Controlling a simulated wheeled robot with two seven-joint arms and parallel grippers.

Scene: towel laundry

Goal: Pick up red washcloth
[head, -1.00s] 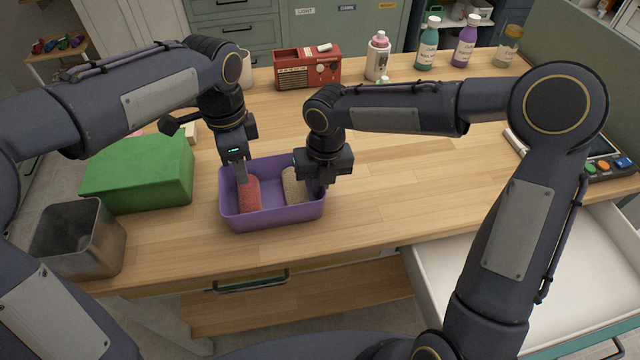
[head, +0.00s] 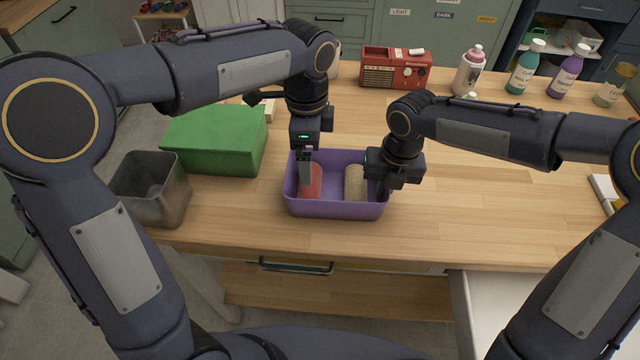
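The red washcloth (head: 314,184) is a rolled cloth lying along the left side inside a purple bin (head: 335,210). My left gripper (head: 305,177) points down into the bin at the red washcloth, its finger overlapping the cloth's left part. Its far finger is hidden, so I cannot tell whether it is open or closed on the cloth. My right gripper (head: 386,188) is at the bin's right wall, beside a rolled beige washcloth (head: 355,184). Its fingers are dark and partly hidden, so their opening is unclear.
A green box (head: 215,140) and a metal container (head: 153,195) stand left of the bin. A red radio (head: 395,70) and several bottles, one of them purple (head: 569,70), line the back. The wooden table (head: 480,200) is clear right of the bin. An open white drawer (head: 490,300) is at the front right.

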